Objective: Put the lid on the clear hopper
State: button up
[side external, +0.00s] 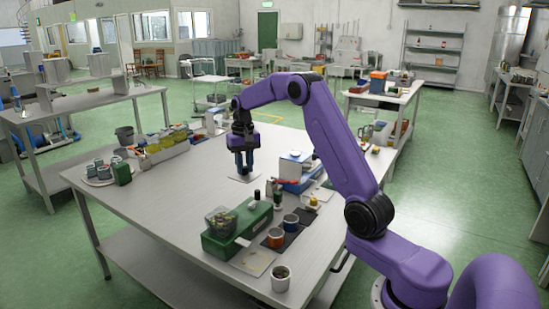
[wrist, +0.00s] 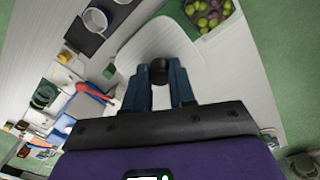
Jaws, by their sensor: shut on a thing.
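My gripper (side external: 246,172) is over the middle of the table, pointing down. In the wrist view my gripper (wrist: 160,78) has its two blue fingers on either side of a dark knob (wrist: 160,70) and is shut on it. The knob stands on a pale, flat lid (side external: 242,178), whose plate (wrist: 150,38) spreads out around it. The lid is at or just above the table top; I cannot tell which. The clear hopper (side external: 221,222) sits on a green machine (side external: 238,233), nearer the side camera. In the wrist view, green and purple olives show in the hopper (wrist: 208,12).
Cups (side external: 275,237) stand on a dark mat right of the green machine. A red-handled item (side external: 285,180) and a blue-and-white box (side external: 296,168) lie right of my gripper. A long bin (side external: 168,150) and a tray of jars (side external: 100,178) are at the left. The left front table is clear.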

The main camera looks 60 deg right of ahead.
jog(key=w+a, duration=0.2)
jog(key=a, duration=0.8)
notch_tip(320, 180, down, 9)
jog(key=shift+w, duration=0.2)
jog(key=shift+d+f, duration=0.1)
jog(key=shift+f, duration=0.6)
dwell(1.3)
jog(key=o, duration=1.3)
jog(key=shift+r, duration=2.3)
